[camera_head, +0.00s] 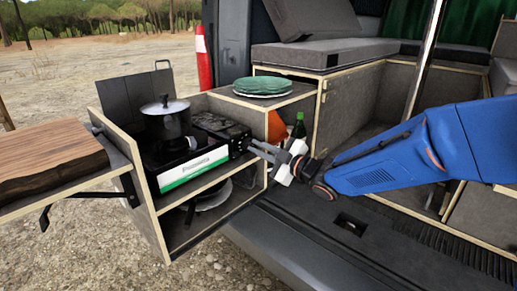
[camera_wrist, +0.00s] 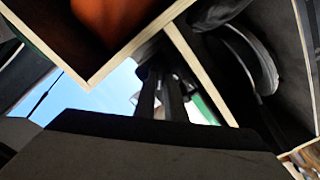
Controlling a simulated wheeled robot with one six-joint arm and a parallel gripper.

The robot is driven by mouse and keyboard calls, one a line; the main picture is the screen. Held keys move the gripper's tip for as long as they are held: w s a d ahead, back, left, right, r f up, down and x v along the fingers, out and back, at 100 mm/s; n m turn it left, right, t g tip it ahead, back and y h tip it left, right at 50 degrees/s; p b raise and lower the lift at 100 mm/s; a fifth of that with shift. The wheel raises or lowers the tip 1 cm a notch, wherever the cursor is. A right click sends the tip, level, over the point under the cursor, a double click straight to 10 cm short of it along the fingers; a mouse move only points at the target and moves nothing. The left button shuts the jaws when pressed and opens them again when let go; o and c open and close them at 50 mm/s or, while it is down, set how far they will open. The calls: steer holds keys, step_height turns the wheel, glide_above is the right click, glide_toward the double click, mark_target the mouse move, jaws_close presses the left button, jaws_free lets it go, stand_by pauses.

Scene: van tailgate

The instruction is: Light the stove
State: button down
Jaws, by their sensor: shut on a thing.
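The camping stove (camera_head: 196,170), with a white and green front, sits on the upper shelf of the pull-out kitchen unit. A dark pot with a pale lid (camera_head: 165,108) stands on its left side. My gripper (camera_head: 252,148) reaches in from the right, at the right end of the stove's front. Its dark fingers (camera_wrist: 160,92) show in the middle of the wrist view, close together. They are shut on the stove's knob, which the fingers largely hide. No flame shows. A bit of the green and white front shows behind the fingers in the wrist view.
Green plates (camera_head: 262,87) lie on the unit's top right. A green bottle (camera_head: 299,127) and an orange thing (camera_head: 276,127) stand in a compartment behind my gripper. Pans (camera_head: 205,196) lie on the lower shelf. A wooden board (camera_head: 50,165) is at the left.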

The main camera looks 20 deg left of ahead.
steer(key=n, duration=0.4)
steer(key=shift+f+n, duration=0.1)
steer(key=shift+n, duration=0.2)
steer(key=shift+f+n, duration=0.15)
steer(key=shift+n, duration=2.55)
steer(key=shift+f+n, duration=0.1)
steer(key=shift+n, duration=2.6)
steer(key=shift+s, duration=0.1)
steer(key=c, duration=1.8)
jaws_free()
steer(key=shift+d, duration=0.1)
steer(key=v, duration=1.7)
steer(key=shift+d, duration=0.1)
